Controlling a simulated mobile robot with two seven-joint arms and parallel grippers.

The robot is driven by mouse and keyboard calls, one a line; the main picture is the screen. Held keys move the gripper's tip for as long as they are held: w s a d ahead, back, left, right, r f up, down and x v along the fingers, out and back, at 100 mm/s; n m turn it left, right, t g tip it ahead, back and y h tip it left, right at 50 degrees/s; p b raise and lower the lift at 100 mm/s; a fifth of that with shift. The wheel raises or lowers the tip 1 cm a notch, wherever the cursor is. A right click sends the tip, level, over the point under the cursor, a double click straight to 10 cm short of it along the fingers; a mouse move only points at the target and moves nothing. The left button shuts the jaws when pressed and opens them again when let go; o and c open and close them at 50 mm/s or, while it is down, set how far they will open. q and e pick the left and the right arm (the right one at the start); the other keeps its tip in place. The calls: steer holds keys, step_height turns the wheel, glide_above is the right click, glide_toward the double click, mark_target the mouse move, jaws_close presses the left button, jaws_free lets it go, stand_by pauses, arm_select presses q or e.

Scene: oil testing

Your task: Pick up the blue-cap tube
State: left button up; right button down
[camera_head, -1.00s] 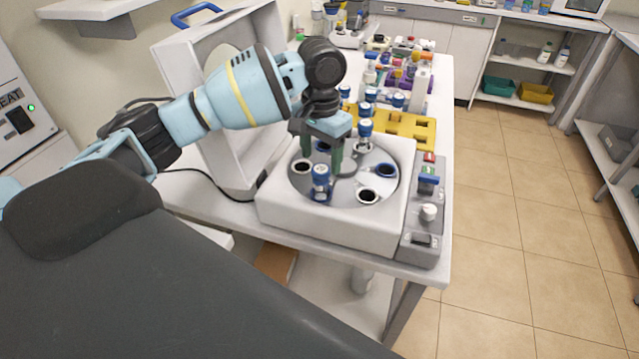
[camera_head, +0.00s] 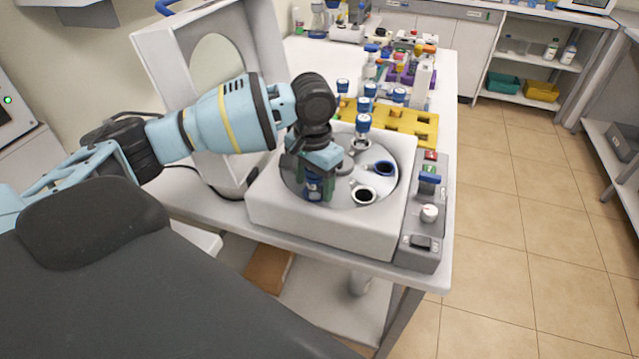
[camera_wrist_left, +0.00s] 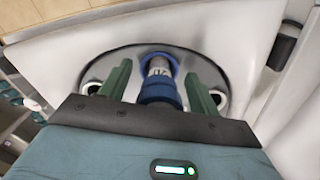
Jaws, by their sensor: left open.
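A blue-cap tube (camera_head: 315,184) stands in the near part of the centrifuge's round rotor (camera_head: 340,200). My left gripper (camera_head: 316,182) is right over it, with the green fingers down around the cap. In the left wrist view the blue cap (camera_wrist_left: 158,90) lies between my two open fingers (camera_wrist_left: 158,92), with a gap on each side. Another blue-cap tube (camera_head: 362,128) stands upright at the back right of the rotor. More blue-cap tubes (camera_head: 368,92) stand in the yellow rack (camera_head: 420,118) behind the centrifuge. My right gripper is not in view.
The white centrifuge (camera_head: 285,215) has its lid (camera_head: 270,50) raised at the left. A grey control panel (camera_head: 422,225) with a knob and buttons is on its right. Open rotor holes (camera_head: 364,195) show at the right. Bottles and small items crowd the table behind.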

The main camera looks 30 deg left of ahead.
arm_select(q)
steer(key=shift+r, duration=0.3)
steer(key=shift+c, duration=0.5)
steer(key=c, duration=1)
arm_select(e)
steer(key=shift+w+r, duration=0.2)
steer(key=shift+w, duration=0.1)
arm_select(q)
step_height(320, 180, up, 10)
steer(key=shift+p, duration=0.45)
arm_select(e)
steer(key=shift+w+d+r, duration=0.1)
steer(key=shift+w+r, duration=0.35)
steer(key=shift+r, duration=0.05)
arm_select(q)
steer(key=shift+d, duration=0.1)
